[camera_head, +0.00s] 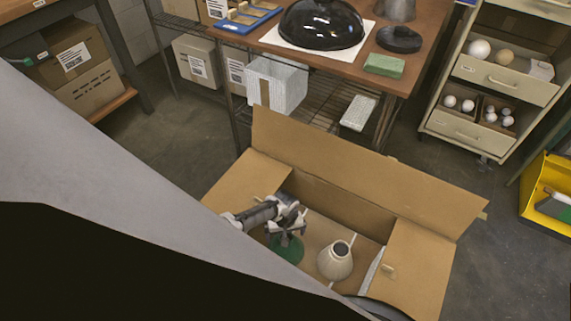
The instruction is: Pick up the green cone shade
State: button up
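The green cone shade (289,252) sits inside the open cardboard box (340,195), in its left part. Only its lower, flared part shows clearly; its top is hidden by my gripper. My gripper (286,229) reaches down into the box from the left and is right over the shade's top. I cannot tell whether its fingers touch the shade, or whether they are open or shut.
The box's flaps are folded outward. A white strip lies along the box's right side. My own arm covers the lower left of the view. Behind the box stands a wooden table (345,62) with a black dome and a green block; a drawer cabinet (505,75) stands at right.

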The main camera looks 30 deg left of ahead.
jog(key=f, duration=0.2)
jog(key=f+b, duration=0.1)
jog(key=f, duration=0.1)
jog(key=f+b, duration=0.1)
jog(key=f, duration=0.2)
jog(key=shift+w, duration=0.25)
jog(key=c, duration=1.4)
jog(key=shift+r, duration=0.1)
jog(key=shift+c, duration=0.3)
jog(key=shift+a+r, duration=0.1)
jog(key=shift+r, duration=0.05)
